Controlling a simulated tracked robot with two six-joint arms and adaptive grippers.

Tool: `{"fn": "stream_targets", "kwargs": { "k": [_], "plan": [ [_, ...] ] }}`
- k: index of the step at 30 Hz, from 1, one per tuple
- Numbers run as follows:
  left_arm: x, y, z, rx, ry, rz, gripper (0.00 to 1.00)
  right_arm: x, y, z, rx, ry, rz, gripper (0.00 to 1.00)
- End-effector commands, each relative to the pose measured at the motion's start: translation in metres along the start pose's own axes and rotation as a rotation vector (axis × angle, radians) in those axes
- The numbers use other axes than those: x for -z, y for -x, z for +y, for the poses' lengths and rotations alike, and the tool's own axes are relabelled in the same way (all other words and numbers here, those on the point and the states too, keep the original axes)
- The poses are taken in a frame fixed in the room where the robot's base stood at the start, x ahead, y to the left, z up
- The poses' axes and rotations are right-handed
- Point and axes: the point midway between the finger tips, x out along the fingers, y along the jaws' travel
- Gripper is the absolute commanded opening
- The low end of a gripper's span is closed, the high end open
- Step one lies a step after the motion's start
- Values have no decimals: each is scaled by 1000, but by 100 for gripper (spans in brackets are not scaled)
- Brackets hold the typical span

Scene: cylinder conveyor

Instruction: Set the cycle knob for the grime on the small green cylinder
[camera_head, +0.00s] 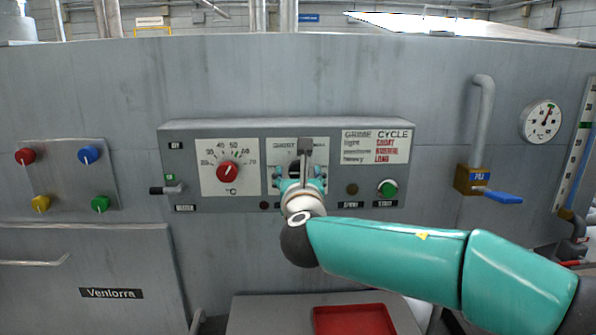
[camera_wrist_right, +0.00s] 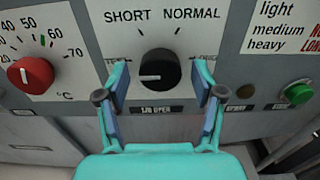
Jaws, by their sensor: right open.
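The cycle knob (camera_wrist_right: 160,68) is black with a white pointer mark that points left, away from SHORT and NORMAL, toward a label partly hidden by a finger. My right gripper (camera_head: 301,177) is in front of the cycle dial plate (camera_head: 273,150) and hides most of the knob in the head view. In the right wrist view its two fingers stand open on either side of the knob, with gaps visible. The grime chart (camera_head: 376,146) pairs light with SHORT, medium with NORMAL, heavy with LONG. The small green cylinder and my left gripper are not in view.
A red temperature knob (camera_head: 228,172) is left of the cycle dial. A green button (camera_head: 387,188) and a dark round fitting (camera_head: 352,189) are to its right. A small lever (camera_head: 168,189) sticks out at the panel's left. A red tray (camera_head: 353,320) is below.

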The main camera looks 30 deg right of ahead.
Motion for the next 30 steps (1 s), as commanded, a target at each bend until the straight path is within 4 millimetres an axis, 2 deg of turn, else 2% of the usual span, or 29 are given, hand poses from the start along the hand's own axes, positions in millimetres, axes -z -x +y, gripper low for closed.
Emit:
{"fn": "stream_targets", "kwargs": {
  "k": [4, 12, 23, 30],
  "plan": [
    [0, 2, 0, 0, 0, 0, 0, 0, -7, 0, -1, -1, 0, 68],
    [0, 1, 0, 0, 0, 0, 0, 0, -8, 1, -2, -1, 0, 68],
    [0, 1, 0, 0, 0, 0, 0, 0, -8, 1, -2, 0, 0, 8],
    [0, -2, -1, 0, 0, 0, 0, 1, -8, 1, -3, -15, -1, 7]
  ]
}}
